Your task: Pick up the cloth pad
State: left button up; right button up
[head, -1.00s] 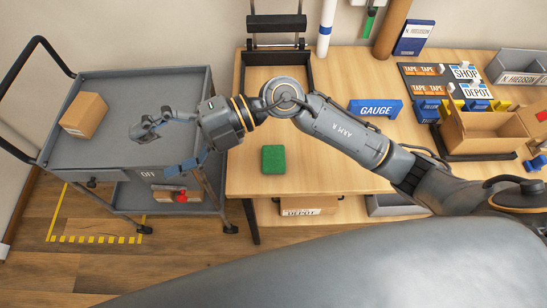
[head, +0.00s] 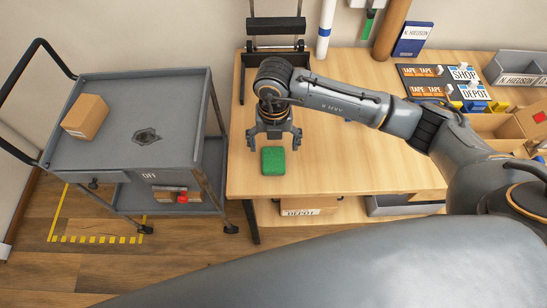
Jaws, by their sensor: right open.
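The cloth pad (head: 273,162) is a small green square lying flat near the left front part of the wooden table (head: 330,160). My right gripper (head: 274,143) is open and points down just behind the pad, with one finger on each side. Its fingertips end near the pad's far edge. I cannot tell whether they touch it. Nothing shows between the fingers. My left gripper is not in view.
A grey cart (head: 185,110) with a cardboard box (head: 85,117) stands left of the table. A black stand (head: 277,50) is behind my gripper. Signs and bins (head: 520,65) fill the right back. The table right of the pad is clear.

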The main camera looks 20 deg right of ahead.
aim_at(274, 158)
jog(key=shift+f, duration=0.7)
notch_tip(274, 158, down, 4)
jog(key=shift+w+f+p, duration=0.15)
jog(key=shift+p, duration=0.7)
jog(key=shift+f, duration=0.55)
jog(key=c, duration=1.2)
